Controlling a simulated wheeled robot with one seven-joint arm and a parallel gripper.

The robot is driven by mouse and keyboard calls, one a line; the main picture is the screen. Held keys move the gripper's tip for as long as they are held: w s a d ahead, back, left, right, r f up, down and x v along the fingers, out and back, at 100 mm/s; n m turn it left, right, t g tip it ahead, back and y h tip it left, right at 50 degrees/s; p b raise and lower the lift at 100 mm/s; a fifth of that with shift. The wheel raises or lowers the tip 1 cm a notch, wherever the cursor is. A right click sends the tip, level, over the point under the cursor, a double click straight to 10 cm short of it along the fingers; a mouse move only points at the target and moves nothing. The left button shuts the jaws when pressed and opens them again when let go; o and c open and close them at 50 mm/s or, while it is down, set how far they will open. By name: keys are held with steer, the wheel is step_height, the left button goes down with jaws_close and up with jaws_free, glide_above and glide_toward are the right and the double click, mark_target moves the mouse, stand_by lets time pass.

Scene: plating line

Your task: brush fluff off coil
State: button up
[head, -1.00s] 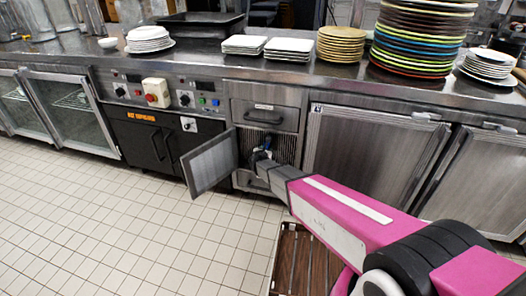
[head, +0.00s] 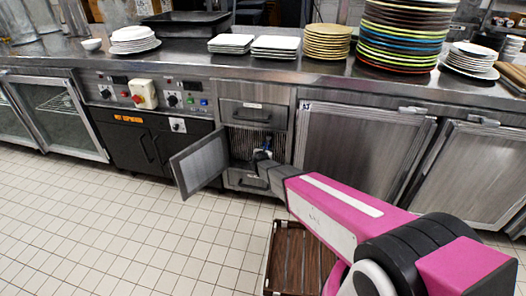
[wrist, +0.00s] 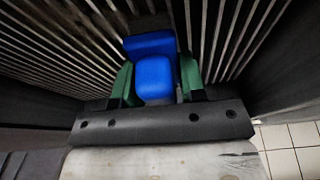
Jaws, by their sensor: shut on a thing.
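The coil, a bank of thin upright metal fins (wrist: 225,35), fills the upper part of the wrist view. In the head view the coil (head: 239,143) sits in an open bay under the counter. My gripper (wrist: 156,78) has green fingers closed on both sides of a blue brush (wrist: 151,46). In the head view my gripper (head: 262,155) reaches into the bay in front of the fins. The brush lies close against the fins, but I cannot tell whether its bristles touch them; they are hidden. I cannot make out any fluff clearly.
An open metal door (head: 200,163) swings out left of the bay. A drawer (head: 252,114) is above it. Plate stacks (head: 402,35) stand on the counter. A dark slatted crate (head: 300,262) is on the floor below my arm. Tiled floor at left is clear.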

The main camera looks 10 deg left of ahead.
mark_target(265, 143)
steer(key=shift+d, duration=1.55)
steer(key=shift+r, duration=0.75)
steer(key=shift+w+a, duration=0.15)
steer(key=shift+a, duration=2.35)
steer(key=shift+w+a, duration=0.1)
steer(key=shift+a, duration=2.4)
steer(key=shift+w+a, duration=0.15)
steer(key=shift+a, duration=0.6)
steer(key=shift+w+a, duration=0.15)
steer(key=shift+a, duration=0.6)
steer(key=shift+s+r, duration=0.1)
steer(key=shift+r, duration=0.6)
steer(key=shift+s+d, duration=0.15)
steer(key=shift+d, duration=0.65)
steer(key=shift+s+d, duration=0.1)
steer(key=shift+d, duration=0.7)
steer(key=shift+s+d, duration=0.2)
steer(key=shift+d, duration=4.7)
steer(key=shift+r, duration=0.8)
steer(key=shift+a+f, duration=0.1)
steer(key=shift+a, duration=1.6)
steer(key=shift+w+a, duration=0.2)
steer(key=shift+a, duration=1.25)
steer(key=shift+w+a, duration=0.1)
steer(key=shift+a, duration=1.85)
